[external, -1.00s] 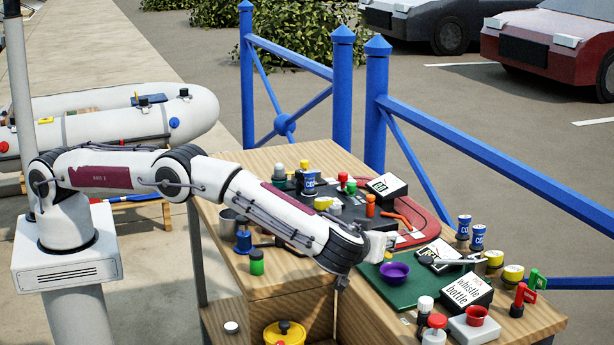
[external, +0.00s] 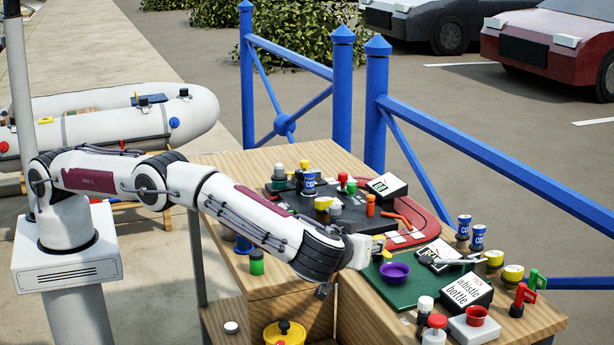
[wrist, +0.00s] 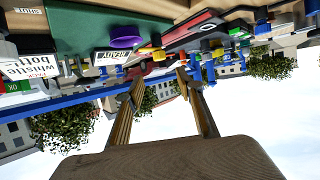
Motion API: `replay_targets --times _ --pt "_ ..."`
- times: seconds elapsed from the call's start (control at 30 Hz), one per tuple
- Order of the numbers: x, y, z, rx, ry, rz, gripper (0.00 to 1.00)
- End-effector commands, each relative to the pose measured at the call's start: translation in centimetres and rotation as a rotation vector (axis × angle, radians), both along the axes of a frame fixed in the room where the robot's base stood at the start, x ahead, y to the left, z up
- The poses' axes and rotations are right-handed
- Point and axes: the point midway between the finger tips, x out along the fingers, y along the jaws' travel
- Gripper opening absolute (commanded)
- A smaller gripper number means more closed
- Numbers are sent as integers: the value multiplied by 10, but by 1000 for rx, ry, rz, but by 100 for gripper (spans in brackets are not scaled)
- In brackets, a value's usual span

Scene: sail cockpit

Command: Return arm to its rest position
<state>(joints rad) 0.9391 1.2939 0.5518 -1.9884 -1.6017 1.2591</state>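My gripper (external: 376,247) hangs just above the bench, left of the purple bowl (external: 394,272) and near the edge of the green mat (external: 412,292). My arm is stretched out to the right from its base, across the near part of the bench. In the wrist view, which looks upside down, my gripper (wrist: 160,82) has its two fingers apart, with nothing held between them.
The wooden bench (external: 215,165) is crowded: a black board (external: 350,218) with several small items, a red tray (external: 432,222), blue cans (external: 463,227) and a whistle bottle box (external: 467,292). A blue railing (external: 480,155) runs behind. An inflatable boat (external: 105,135) lies at left.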

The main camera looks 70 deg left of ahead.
Motion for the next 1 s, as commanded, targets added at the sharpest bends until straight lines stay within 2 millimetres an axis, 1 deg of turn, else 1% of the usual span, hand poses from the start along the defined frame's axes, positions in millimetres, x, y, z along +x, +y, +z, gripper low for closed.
replay_targets --times 0.53,0.67,0.77,0.83,0.93,1.0 --pt "0 0 0 0 0 0 37" --pt "4 1 4 -4 -9 -4 37" --pt "12 3 15 -13 -32 -14 37" --pt "20 5 26 -22 -54 -28 37" --pt "37 10 48 -39 -101 -53 37" --pt "51 14 67 -53 -139 -78 37"
